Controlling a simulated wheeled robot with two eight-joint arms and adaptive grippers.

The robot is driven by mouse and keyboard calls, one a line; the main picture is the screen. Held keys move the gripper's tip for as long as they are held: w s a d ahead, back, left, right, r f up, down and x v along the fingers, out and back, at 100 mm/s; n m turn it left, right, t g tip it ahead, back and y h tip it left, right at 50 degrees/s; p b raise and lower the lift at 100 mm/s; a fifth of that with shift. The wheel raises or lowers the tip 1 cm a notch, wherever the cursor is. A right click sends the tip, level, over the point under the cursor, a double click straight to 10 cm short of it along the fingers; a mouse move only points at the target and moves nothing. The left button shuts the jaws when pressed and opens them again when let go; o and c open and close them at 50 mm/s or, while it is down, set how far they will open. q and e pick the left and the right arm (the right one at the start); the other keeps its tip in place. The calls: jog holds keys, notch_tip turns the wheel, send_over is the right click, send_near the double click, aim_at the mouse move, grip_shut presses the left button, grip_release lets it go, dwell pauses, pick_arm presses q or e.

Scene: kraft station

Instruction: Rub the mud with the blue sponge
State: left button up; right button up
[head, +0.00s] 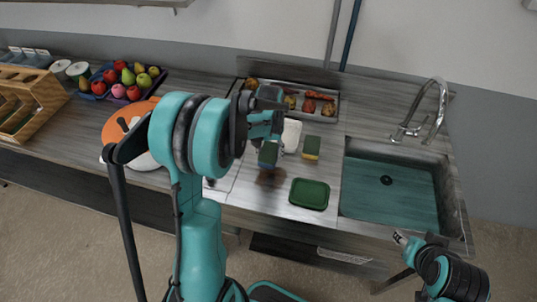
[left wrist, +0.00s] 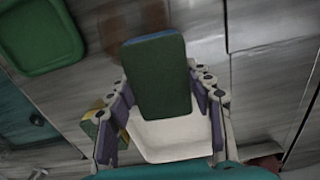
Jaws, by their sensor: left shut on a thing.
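The blue sponge shows a dark green face and a thin blue edge. My left gripper (head: 267,138) is shut on this blue sponge (head: 268,155), and its fingers grip both sides of it in the left wrist view (left wrist: 157,78). The mud is a brown smear (head: 270,178) on the grey counter, just in front of the sponge; it also shows in the left wrist view (left wrist: 128,20), partly behind the sponge. I cannot tell whether the sponge touches the counter. My right gripper (head: 400,238) is low at the right, in front of the sink; its jaw state is unclear.
A green tray (head: 309,195) lies right of the mud. A yellow-and-green sponge (head: 311,148) and a white container (head: 291,136) stand behind it. A sink (head: 390,190) with a faucet is at the right. A food tray (head: 318,118) sits along the back.

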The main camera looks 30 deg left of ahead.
aim_at(270, 152)
pick_arm(q)
jog(key=shift+w+r+p, duration=0.15)
jog(key=shift+r+p, duration=0.35)
jog(key=shift+r, duration=0.35)
jog(key=shift+r+p, duration=0.65)
jog(key=shift+r, duration=0.45)
